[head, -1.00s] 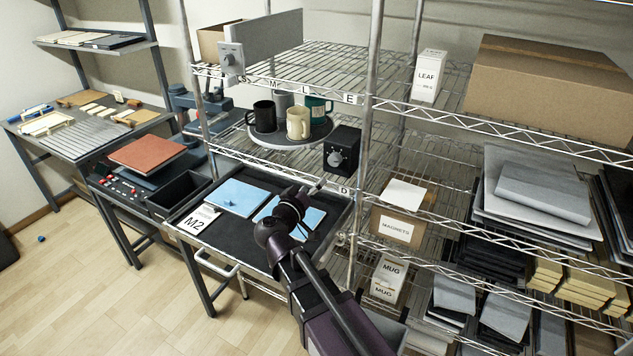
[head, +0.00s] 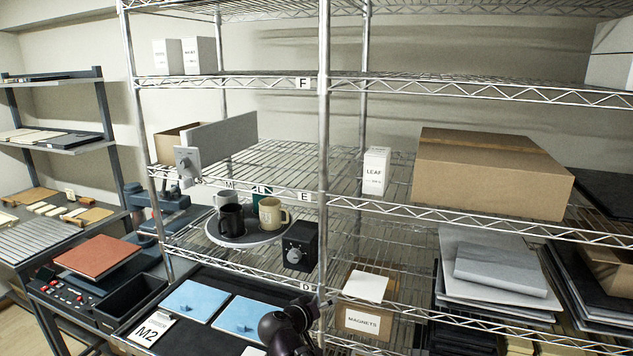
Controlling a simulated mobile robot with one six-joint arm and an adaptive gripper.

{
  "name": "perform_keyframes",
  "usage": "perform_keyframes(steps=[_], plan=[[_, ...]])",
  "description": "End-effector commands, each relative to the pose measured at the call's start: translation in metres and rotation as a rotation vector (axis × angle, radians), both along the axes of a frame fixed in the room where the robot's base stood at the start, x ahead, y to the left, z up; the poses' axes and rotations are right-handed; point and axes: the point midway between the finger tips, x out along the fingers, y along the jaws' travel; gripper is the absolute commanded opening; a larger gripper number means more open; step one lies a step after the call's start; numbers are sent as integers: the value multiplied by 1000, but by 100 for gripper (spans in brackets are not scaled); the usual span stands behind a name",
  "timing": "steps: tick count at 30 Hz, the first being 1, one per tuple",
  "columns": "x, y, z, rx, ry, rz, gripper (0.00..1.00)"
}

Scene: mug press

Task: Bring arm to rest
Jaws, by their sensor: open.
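My arm (head: 285,330) shows at the bottom centre of the head view, in front of the black work tray (head: 205,281). My gripper (head: 318,303) is at the lower middle, near the tray's right edge and left of the magnets box. It is small and partly cut off here, and its fingers are hard to make out. I see nothing held in it. Two blue pads (head: 194,299) lie on the tray, the right one partly behind my arm. A white M2 card (head: 152,328) lies at the tray's left.
A round tray with mugs (head: 243,238) stands on the wire shelf above, beside a black box with a knob (head: 299,246). The magnets box (head: 363,319) stands close right of my gripper. A shelf post (head: 323,130) rises just above it.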

Motion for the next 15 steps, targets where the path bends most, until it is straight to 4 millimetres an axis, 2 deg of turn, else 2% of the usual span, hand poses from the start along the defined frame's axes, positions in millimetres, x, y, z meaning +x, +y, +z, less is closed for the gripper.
perform_keyframes(steps=[1,6,15], plan=[[-4,-19,-7,23,49,-35,87],[-20,-67,-36,114,229,-125,87],[-61,-125,-78,324,535,-211,87]])
